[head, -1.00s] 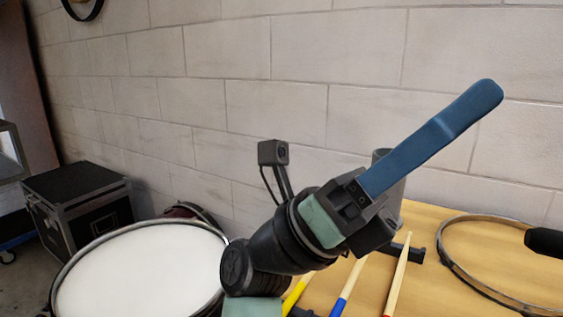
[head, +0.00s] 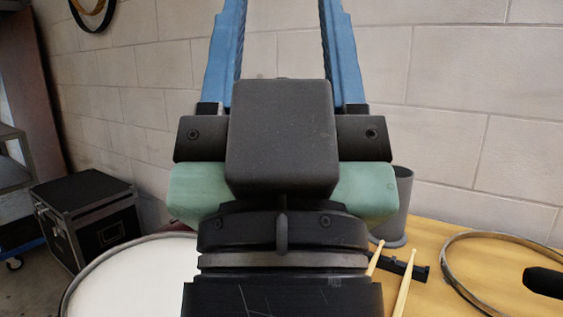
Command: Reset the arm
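My gripper (head: 283,12) is raised upright in the middle of the head view, large and close to the camera. Its two blue fingers stand well apart, with the bare wall showing between them. Their tips run up to the top edge of the picture, so the very ends may be cut off. I see nothing held between the fingers. The dark wrist and camera block hide the middle of the bench.
A white-headed drum (head: 128,280) is at lower left, partly behind my arm. A wooden bench (head: 440,235) at right bears drumsticks (head: 405,280), a black holder (head: 400,266), a grey cup (head: 397,215) and a hoop (head: 455,262). A black case (head: 85,215) stands at left.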

